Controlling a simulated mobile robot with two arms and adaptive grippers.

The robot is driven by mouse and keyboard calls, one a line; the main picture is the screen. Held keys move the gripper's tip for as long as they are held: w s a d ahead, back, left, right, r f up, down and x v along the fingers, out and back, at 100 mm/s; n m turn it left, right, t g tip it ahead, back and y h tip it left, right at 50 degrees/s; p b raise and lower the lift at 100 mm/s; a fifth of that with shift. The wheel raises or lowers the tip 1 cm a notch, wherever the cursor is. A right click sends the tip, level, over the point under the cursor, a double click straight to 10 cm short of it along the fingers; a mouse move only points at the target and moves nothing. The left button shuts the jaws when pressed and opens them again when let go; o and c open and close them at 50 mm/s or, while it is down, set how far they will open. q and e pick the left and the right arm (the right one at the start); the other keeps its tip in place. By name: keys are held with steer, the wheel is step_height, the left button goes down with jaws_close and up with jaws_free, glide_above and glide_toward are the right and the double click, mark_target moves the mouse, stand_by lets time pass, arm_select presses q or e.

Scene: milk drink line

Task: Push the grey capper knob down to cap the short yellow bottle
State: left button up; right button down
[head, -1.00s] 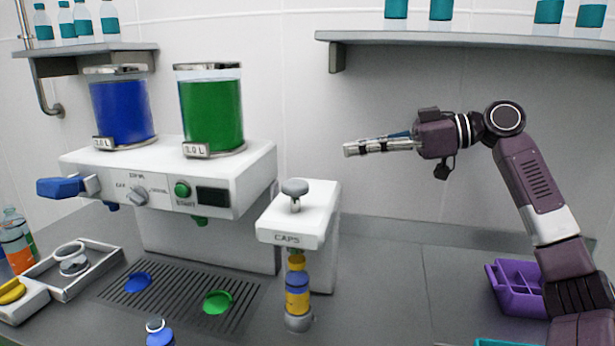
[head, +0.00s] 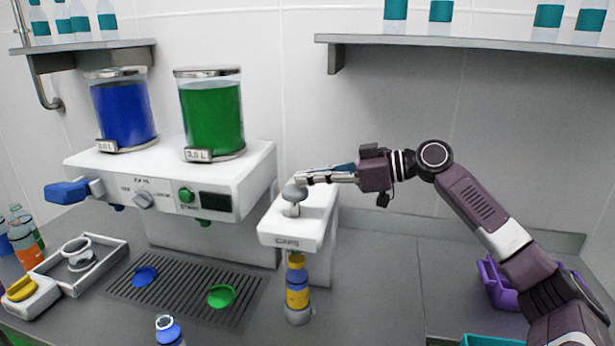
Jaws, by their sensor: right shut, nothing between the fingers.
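The grey capper knob (head: 293,193) stands on a short stem on top of the white capper (head: 289,233) marked CAPS. The short yellow bottle (head: 297,298) stands upright under the capper head on a small round grey base. My right gripper (head: 303,178) is shut and empty, its fingers pointing left with the tips at the upper right edge of the knob. I cannot tell whether the tips touch the knob. My left gripper is not in view.
A dispenser (head: 175,180) with a blue and a green tank stands left of the capper, above a drip grate (head: 185,290). A purple divided bin (head: 497,283) lies behind my right forearm. A shelf (head: 470,44) with bottles hangs above.

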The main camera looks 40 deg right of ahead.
steer(key=shift+f, duration=0.5)
